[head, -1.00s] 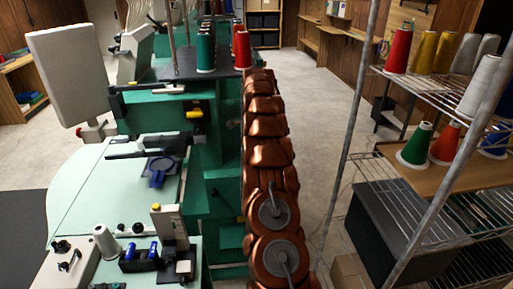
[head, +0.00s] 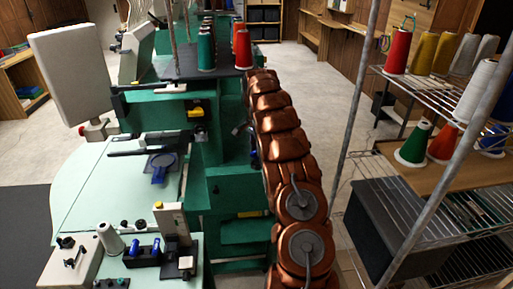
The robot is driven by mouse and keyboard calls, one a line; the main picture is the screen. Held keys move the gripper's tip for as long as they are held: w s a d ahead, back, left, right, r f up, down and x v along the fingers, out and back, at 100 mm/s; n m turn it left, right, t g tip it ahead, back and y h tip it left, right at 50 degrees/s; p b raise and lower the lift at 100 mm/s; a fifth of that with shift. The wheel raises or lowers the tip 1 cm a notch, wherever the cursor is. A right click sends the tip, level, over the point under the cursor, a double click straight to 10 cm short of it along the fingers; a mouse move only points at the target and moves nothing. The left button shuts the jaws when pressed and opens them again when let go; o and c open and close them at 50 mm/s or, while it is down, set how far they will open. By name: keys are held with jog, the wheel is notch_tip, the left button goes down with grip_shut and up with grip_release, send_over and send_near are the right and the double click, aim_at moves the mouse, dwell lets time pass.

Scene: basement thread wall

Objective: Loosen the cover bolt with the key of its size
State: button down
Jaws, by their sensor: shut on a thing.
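My copper-coloured arm reaches away from the bottom of the head view along the right side of a green sewing machine (head: 236,190). My gripper does not show; the arm's far end hides whatever is there. A small grey part (head: 240,129) and a small blue part (head: 253,158) peek out at the arm's left edge against the machine. I cannot tell whether either is a key or a bolt. No cover bolt can be made out.
A wire rack (head: 440,90) with thread cones stands close on the right, its post (head: 353,110) near my arm. A pale green machine table (head: 90,200) lies left. Green (head: 206,52) and red cones (head: 243,50) stand beyond the arm. Bare floor (head: 310,90) shows between machine and rack.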

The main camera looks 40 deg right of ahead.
jog(key=shift+n, duration=0.4)
jog(key=shift+d+n+b, duration=0.1)
jog(key=shift+n+b, duration=0.2)
jog(key=shift+b, duration=0.1)
jog(key=shift+n+b, duration=1.15)
jog(key=shift+n, duration=0.65)
jog(key=n+b, duration=0.1)
jog(key=n, duration=0.5)
jog(key=shift+r+b, duration=0.1)
jog(key=shift+b, duration=0.3)
jog(key=shift+r+m, duration=0.1)
jog(key=shift+m, duration=0.8)
jog(key=shift+r+p, duration=1.8)
jog(key=shift+r, duration=1.15)
